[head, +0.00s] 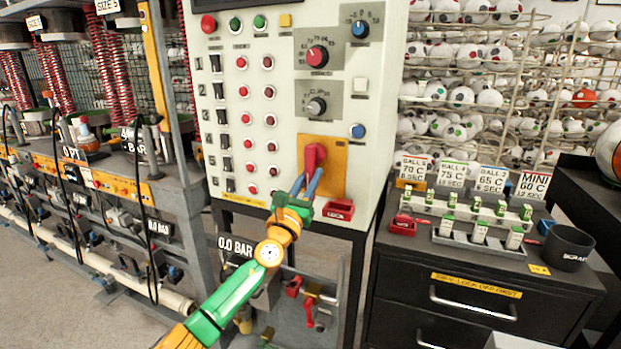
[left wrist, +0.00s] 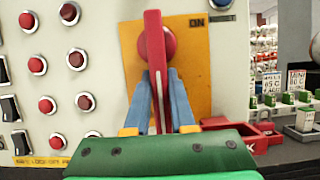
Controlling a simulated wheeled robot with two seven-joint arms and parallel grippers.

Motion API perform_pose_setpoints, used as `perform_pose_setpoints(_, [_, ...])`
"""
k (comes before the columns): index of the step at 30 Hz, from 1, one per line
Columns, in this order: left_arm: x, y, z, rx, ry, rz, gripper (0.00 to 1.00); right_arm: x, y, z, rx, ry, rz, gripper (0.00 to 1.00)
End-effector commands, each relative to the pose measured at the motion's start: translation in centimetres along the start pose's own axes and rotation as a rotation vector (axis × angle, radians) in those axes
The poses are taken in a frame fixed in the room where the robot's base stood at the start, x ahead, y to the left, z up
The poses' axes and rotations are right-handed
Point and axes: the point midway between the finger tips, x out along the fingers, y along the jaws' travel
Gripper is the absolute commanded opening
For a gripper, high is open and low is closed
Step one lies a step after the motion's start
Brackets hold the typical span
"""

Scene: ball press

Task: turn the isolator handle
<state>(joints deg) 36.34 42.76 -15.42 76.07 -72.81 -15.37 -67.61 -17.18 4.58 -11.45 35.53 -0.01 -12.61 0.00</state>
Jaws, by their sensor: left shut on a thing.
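The isolator handle (head: 315,157) is red and sits on a yellow-orange plate (head: 336,170) low on the control panel's right side. In the left wrist view the handle (left wrist: 154,45) stands upright, with a round red hub behind it and "ON" printed at the plate's upper right. My left gripper (head: 308,180) reaches up from below. Its blue fingers (left wrist: 158,100) are shut on the lower part of the handle, one on each side. My right gripper is in neither view.
The panel (head: 240,60) carries several buttons, switches and knobs. A black drawer cabinet (head: 480,275) with a tray of small green-topped items stands at the right. A press frame (head: 175,130) stands at the left.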

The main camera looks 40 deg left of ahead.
Motion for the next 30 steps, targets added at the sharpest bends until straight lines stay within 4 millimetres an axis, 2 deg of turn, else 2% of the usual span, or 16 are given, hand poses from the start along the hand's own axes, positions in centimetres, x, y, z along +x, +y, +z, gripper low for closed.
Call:
perform_pose_setpoints(1, [0.0,0.0,0.0,0.003,-0.001,0.0,0.0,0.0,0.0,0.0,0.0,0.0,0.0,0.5])
perform_pose_setpoints(2, [0.0,0.0,0.0,0.003,-0.001,0.0,0.31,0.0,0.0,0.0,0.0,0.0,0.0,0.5])
perform_pose_setpoints(4, [0.0,0.0,0.0,0.003,-0.001,0.0,0.5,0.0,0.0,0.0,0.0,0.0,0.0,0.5])
perform_pose_setpoints(5, [0.0,0.0,0.0,0.002,-0.001,0.0,0.53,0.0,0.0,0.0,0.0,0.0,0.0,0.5])
perform_pose_setpoints(13, [0.0,0.0,0.1,0.001,-0.001,0.001,0.53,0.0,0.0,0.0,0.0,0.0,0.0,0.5])
perform_pose_setpoints(16, [-0.7,0.1,0.1,0.003,-0.001,0.001,0.53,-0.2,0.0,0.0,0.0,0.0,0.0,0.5])
perform_pose_setpoints(24, [-5.0,0.0,-0.1,0.002,0.002,-0.002,0.53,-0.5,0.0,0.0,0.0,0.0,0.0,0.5])
perform_pose_setpoints(30, [-6.9,0.0,-0.1,0.003,0.0,-0.001,0.53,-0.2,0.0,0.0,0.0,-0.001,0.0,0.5])
